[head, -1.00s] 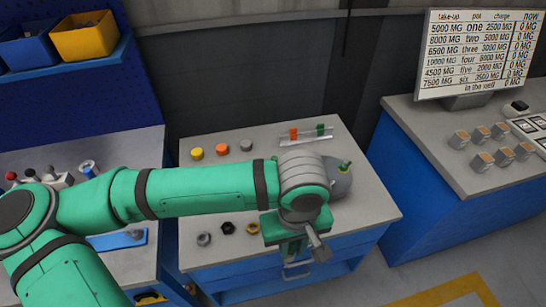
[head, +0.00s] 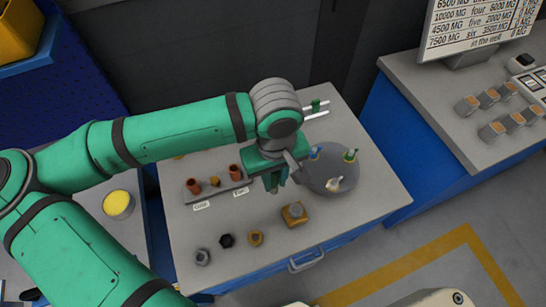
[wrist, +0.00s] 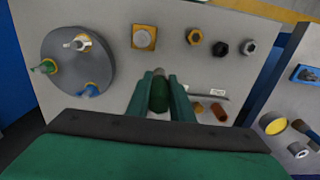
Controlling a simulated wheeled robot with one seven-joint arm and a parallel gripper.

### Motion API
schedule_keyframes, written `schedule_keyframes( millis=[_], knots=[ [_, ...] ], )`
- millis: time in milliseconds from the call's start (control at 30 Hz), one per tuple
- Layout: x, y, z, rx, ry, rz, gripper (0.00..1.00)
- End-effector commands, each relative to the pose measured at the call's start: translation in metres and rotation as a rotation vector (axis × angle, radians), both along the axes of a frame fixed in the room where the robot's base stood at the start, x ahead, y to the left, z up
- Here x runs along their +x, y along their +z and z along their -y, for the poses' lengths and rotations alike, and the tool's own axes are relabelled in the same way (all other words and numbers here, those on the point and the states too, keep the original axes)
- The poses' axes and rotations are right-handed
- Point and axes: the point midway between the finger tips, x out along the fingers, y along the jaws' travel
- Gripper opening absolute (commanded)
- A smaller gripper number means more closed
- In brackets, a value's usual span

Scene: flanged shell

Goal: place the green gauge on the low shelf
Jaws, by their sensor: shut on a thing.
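My gripper (head: 272,183) is above the middle of the grey-topped bench, left of the round grey plate. In the wrist view its fingers (wrist: 160,95) are shut on a dark green cylinder with a greyish end, the green gauge (wrist: 159,97). In the head view the gauge is mostly hidden by the gripper. Another small green piece (head: 316,106) sits on white rails (head: 318,114) at the bench's back. I cannot tell which surface is the low shelf.
The round plate (head: 322,178) bears blue, green and white-topped pieces. A grey tray (head: 215,190) with brown cylinders and two small labels lies left of my gripper. A yellow block (head: 294,214) and several nuts (head: 256,238) lie in front. The bench's front right is clear.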

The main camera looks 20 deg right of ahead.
Motion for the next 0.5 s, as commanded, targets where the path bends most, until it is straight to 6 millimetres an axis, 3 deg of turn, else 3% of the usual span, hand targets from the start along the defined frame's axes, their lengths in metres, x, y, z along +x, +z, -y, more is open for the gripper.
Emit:
schedule_keyframes(
  millis=[300,500],
  knots=[
    [0.062,-0.031,0.028,0.000,0.002,-0.002,0.00],
    [0.088,-0.063,0.039,-0.001,0.001,-0.004,0.00]
  ],
)
